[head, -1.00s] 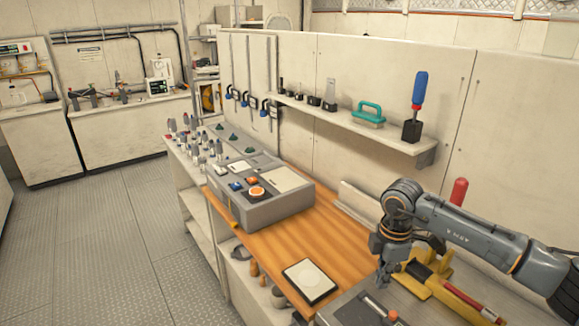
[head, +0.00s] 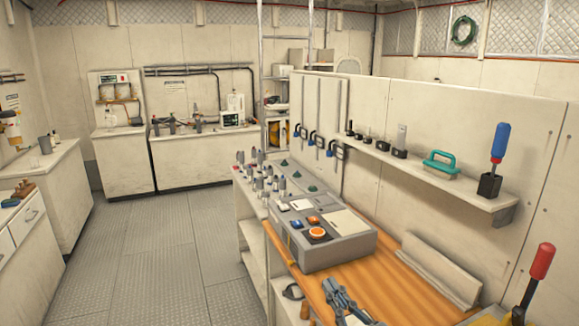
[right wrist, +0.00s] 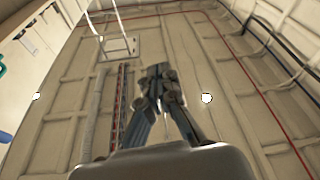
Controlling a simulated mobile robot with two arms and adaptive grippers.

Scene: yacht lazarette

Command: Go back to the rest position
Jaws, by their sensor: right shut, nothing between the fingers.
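My right gripper (head: 336,288) shows at the bottom of the head view, in front of the wooden bench top (head: 400,290) and just below the grey control box (head: 325,237). Its fingers are shut with nothing between them. In the right wrist view the closed fingers (right wrist: 160,78) point toward a pale ribbed wall or ceiling, with no object at the tips. The rest of the right arm is out of the head view. My left gripper is in neither view.
A shelf (head: 440,176) on the partition holds a teal-handled brush (head: 441,165) and a blue-handled screwdriver in a black holder (head: 489,186). A red-handled tool (head: 535,275) stands at lower right. The floor (head: 165,255) on the left is clear.

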